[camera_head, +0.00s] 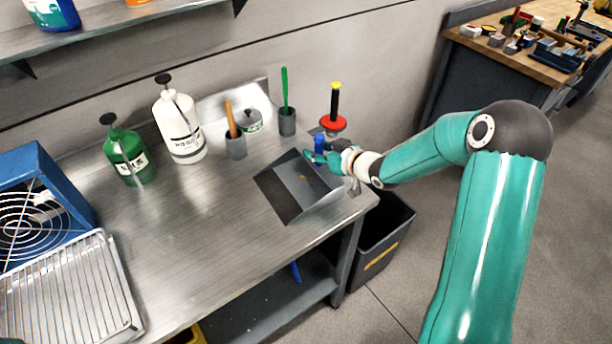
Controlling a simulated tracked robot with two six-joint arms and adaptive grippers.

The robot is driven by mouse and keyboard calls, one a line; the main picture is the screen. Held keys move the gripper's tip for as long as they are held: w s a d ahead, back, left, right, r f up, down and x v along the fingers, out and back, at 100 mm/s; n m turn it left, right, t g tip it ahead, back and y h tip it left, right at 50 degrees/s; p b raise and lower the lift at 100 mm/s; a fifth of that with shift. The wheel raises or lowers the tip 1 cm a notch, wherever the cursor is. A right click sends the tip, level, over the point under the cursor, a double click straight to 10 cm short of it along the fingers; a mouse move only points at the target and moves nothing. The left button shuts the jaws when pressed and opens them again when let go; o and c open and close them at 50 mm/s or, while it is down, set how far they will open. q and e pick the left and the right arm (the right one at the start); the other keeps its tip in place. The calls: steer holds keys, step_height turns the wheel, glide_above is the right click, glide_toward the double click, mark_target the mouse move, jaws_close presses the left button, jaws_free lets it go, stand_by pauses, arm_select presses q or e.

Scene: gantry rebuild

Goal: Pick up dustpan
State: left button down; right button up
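The dustpan (300,183) is a dark grey pan near the right end of the steel bench. A blue part that looks like its handle (319,144) rises at its back edge. My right gripper (318,157) reaches in from the right and is at this blue part, its teal fingers against or around it. The fingers are small and partly hidden, so I cannot tell whether they are closed on the handle. I also cannot tell whether the pan rests on the bench or is slightly raised.
Behind the dustpan stand a red plunger-like tool (334,118), a green brush in a cup (286,110) and a wooden-handled tool (232,130). A dark bin (378,243) stands below the bench's right end. The bench middle is clear.

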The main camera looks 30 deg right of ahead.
jaws_close()
steer(key=shift+r, duration=0.1)
steer(key=shift+r, duration=0.1)
